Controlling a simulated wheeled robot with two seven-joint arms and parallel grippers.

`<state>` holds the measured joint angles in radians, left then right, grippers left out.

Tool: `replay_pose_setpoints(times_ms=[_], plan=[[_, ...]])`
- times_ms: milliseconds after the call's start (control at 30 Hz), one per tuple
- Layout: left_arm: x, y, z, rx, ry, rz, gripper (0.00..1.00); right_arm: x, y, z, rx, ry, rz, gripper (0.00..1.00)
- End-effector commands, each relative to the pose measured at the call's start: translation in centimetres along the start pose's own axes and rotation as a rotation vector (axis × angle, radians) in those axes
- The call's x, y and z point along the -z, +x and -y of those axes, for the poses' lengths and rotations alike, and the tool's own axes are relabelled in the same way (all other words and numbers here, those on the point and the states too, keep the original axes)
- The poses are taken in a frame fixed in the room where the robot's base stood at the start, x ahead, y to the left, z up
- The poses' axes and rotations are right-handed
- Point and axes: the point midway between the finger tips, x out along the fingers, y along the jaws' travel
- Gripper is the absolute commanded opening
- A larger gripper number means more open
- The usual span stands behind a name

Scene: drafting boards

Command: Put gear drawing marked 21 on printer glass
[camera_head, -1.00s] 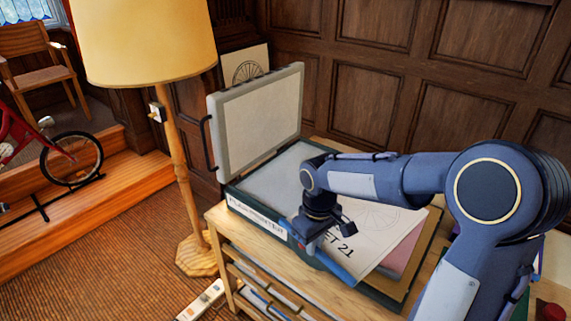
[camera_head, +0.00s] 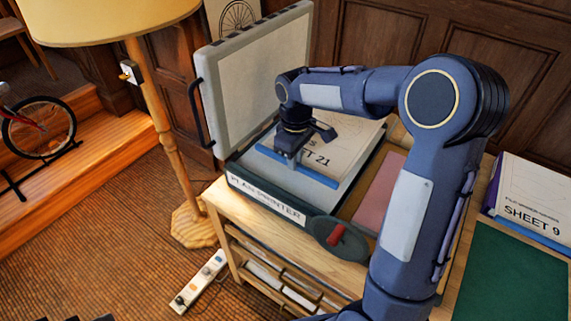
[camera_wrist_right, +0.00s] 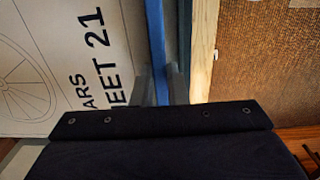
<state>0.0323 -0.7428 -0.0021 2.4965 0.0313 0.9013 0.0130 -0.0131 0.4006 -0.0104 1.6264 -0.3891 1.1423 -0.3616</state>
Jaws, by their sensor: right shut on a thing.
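The gear drawing marked 21 (camera_head: 345,150) is a pale sheet with a blue edge strip (camera_head: 310,176). It is over the bed of the plan printer (camera_head: 268,203), whose pale lid (camera_head: 252,82) stands open. My right gripper (camera_head: 291,162) is shut on the blue edge strip at the near side of the drawing. I cannot tell whether the drawing touches the glass, which it mostly covers. In the right wrist view the drawing (camera_wrist_right: 50,60) fills the left part, with the blue strip between my right fingertips (camera_wrist_right: 160,85). My left gripper is not in view.
A pink sheet (camera_head: 380,188) lies right of the printer. A board marked Sheet 9 (camera_head: 535,200) and a green mat (camera_head: 510,275) are at right. A lamp (camera_head: 160,120) stands left.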

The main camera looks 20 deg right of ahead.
Motion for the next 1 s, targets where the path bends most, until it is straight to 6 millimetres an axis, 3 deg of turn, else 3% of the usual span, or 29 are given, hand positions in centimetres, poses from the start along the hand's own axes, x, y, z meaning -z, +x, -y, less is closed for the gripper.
replay_pose_setpoints(times_ms=[100, 300, 500, 700, 1000], plan=[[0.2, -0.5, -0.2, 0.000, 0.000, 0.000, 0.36, 1.9, 2.5, -0.7, 0.002, 0.000, 0.005, 0.00], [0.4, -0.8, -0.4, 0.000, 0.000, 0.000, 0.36, 3.9, 4.9, -1.5, -0.001, 0.001, 0.001, 0.00], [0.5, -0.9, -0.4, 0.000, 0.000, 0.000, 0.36, 4.7, 6.0, -1.8, -0.001, 0.001, 0.001, 0.00], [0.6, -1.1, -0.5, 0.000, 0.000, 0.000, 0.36, 4.6, 8.8, -1.8, 0.001, 0.002, 0.003, 0.00], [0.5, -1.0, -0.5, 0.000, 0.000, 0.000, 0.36, 4.7, 9.2, -1.8, -0.001, 0.001, -0.001, 0.00]])
